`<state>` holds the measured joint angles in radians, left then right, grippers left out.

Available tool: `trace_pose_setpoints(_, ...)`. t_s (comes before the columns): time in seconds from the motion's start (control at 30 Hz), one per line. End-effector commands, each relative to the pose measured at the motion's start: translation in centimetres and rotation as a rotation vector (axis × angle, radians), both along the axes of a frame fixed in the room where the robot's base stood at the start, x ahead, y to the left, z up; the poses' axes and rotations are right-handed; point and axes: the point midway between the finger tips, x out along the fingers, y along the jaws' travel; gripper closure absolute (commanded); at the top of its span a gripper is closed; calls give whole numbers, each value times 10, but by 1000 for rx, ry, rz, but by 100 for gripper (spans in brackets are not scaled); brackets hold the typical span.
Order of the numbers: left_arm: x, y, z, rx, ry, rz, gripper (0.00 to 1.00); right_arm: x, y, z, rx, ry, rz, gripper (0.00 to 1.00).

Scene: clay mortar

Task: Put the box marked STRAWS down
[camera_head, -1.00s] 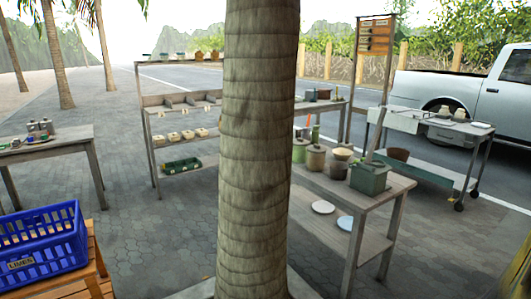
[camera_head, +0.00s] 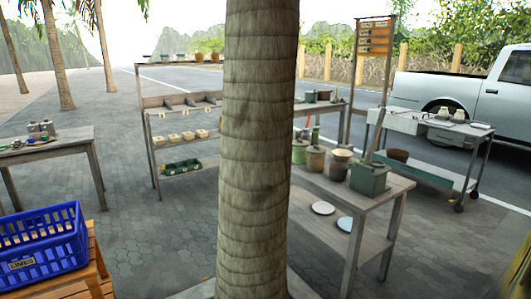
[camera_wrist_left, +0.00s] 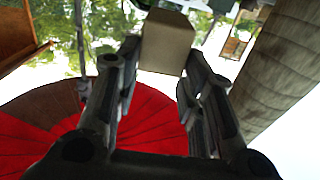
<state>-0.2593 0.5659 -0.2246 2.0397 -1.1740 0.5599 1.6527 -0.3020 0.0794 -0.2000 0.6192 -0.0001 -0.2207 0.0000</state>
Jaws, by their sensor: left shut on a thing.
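My left gripper (camera_wrist_left: 158,75) shows in the left wrist view, shut on a plain tan box (camera_wrist_left: 166,43) between its fingertips. The face turned to the camera shows no readable marking, so I cannot tell whether it is the one marked STRAWS. The box is held up in the air, with a bright background and foliage behind it. Neither gripper and no held box shows in the head view.
A palm trunk (camera_head: 256,160) stands close in front, blocking the middle. A blue crate (camera_head: 42,242) marked LIMES sits on a wooden bench at left. A table (camera_head: 50,148), a shelf rack (camera_head: 150,135) and a bench with pots (camera_head: 375,200) stand around. Paving (camera_head: 150,240) is clear between.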

Motion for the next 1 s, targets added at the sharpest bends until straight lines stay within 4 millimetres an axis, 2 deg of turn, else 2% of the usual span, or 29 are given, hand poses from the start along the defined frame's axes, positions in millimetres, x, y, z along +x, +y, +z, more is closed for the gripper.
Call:
trace_pose_setpoints(0.03, -9, 4, -1, -1, 7, 53, 87, 1, 0, 0, 0, -1, 0, 38)
trace_pose_setpoints(0.4, -45, 53, 9, -6, 5, 459, 87, 2, 0, 0, 0, -4, 0, 38)
trace_pose_setpoints(0.77, -64, 82, 16, -2, 3, 621, 87, 3, 0, 0, 0, -5, 0, 38)
trace_pose_setpoints(1.0, -58, 83, 22, 1, -3, 723, 87, 3, -1, 0, -1, -5, 0, 38)
